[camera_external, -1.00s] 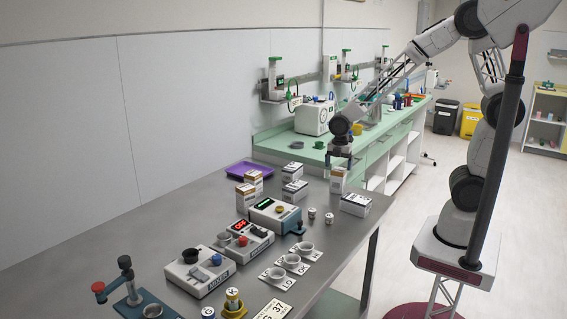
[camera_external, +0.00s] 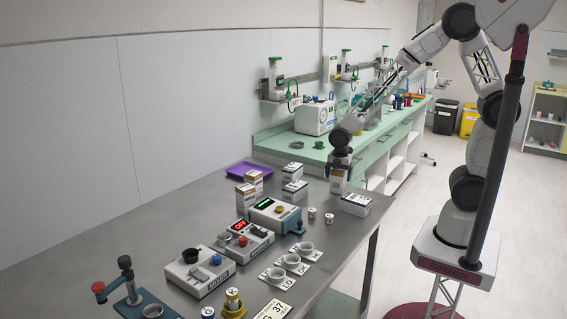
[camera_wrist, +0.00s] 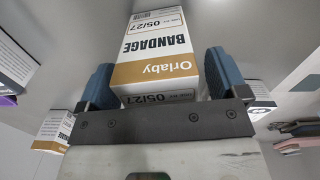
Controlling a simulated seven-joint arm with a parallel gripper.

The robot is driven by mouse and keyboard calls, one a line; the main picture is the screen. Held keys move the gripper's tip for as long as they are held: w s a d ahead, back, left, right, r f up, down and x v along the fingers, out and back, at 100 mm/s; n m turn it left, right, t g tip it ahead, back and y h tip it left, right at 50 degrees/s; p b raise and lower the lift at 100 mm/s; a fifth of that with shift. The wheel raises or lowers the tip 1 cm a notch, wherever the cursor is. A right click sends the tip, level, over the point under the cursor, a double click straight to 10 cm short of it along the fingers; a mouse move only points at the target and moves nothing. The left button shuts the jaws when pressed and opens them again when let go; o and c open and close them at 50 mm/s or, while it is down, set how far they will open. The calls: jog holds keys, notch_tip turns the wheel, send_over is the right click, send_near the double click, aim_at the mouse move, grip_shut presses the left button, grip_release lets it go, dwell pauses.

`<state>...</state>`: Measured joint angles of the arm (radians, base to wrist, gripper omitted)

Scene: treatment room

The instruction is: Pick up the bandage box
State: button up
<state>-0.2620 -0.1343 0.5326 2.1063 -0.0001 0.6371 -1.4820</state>
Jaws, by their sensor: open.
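The bandage box (camera_wrist: 157,62) is white with a tan band and the printed words BANDAGE and Orlaby. In the wrist view it stands between the two blue fingers of my gripper (camera_wrist: 162,85).
Several similar boxes (camera_external: 294,191) stand left of my gripper, and a white box (camera_external: 355,204) lies to its right. A purple tray (camera_external: 247,169) is at the back left. Devices with displays (camera_external: 274,214) fill the table's front middle.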

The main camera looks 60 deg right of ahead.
jog(key=shift+c, duration=0.4)
jog(key=c, duration=1)
jog(key=shift+o, duration=0.2)
jog(key=shift+r, duration=0.15)
jog(key=shift+r, duration=0.4)
notch_tip(320, 180, up, 3)
jog(key=shift+f, duration=0.1)
jog(key=s+d+r, duration=0.1)
jog(key=s+d, duration=0.3)
jog(key=s, duration=1.1)
jog(key=shift+s, duration=0.25)
jog(key=shift+r, duration=0.1)
